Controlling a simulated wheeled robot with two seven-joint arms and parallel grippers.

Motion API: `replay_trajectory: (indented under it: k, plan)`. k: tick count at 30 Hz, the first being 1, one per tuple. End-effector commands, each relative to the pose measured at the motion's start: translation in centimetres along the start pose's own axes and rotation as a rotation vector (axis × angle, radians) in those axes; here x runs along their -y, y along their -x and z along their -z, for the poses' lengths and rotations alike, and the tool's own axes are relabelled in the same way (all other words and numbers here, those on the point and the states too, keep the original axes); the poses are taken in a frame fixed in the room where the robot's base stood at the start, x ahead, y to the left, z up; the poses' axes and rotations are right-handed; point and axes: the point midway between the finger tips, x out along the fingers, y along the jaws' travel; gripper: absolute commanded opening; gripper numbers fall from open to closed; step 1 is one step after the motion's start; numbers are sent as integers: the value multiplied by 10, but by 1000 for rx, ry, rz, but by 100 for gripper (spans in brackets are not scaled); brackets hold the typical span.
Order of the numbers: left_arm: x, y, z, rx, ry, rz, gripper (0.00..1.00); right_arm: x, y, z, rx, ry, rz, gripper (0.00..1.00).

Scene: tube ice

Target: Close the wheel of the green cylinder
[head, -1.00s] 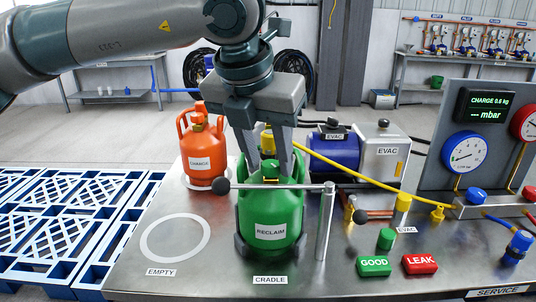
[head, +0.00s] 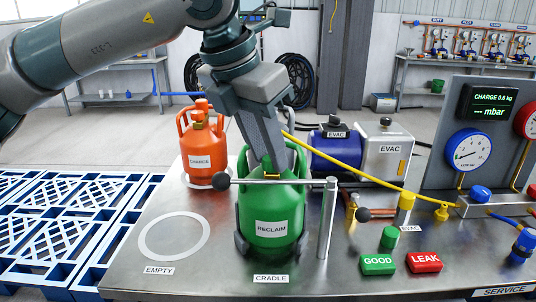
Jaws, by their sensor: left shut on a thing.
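The green cylinder (head: 270,207), labelled RECLAIM, stands upright in the cradle in the middle of the bench, behind a bar with a black knob (head: 221,181). My left gripper (head: 270,163) points down from above into the cylinder's collar, with its fingers at the valve on top. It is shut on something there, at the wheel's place. The wheel itself is hidden by the fingers and the collar; a little brass (head: 271,177) shows below them. My right gripper is not in view.
An orange CHARGE cylinder (head: 203,150) stands behind left. A yellow hose (head: 345,167) runs from near the gripper to the right, past the blue EVAC pump (head: 335,152). A metal post (head: 327,218) stands just right of the cylinder. The EMPTY ring (head: 150,250) at left is bare.

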Motion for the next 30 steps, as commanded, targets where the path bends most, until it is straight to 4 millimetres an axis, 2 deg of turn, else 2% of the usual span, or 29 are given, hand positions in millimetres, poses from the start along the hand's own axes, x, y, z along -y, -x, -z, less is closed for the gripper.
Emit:
replay_trajectory:
  k: [12, 25, 26, 27, 28, 30]
  plan:
    - [-2, 1, -1, 2, -190, 79, 4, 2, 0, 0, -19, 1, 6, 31]
    - [-2, 1, -1, 3, -208, 86, 4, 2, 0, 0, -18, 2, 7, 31]
    - [-2, 1, -1, 3, -208, 86, 28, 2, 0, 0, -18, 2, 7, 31]
    - [-2, 1, -1, 3, -208, 86, 38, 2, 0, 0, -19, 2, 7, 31]
    - [-2, 1, -1, 3, -208, 86, 45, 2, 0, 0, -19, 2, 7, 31]
    - [-2, 1, -1, 2, -207, 85, 45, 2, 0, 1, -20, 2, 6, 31]
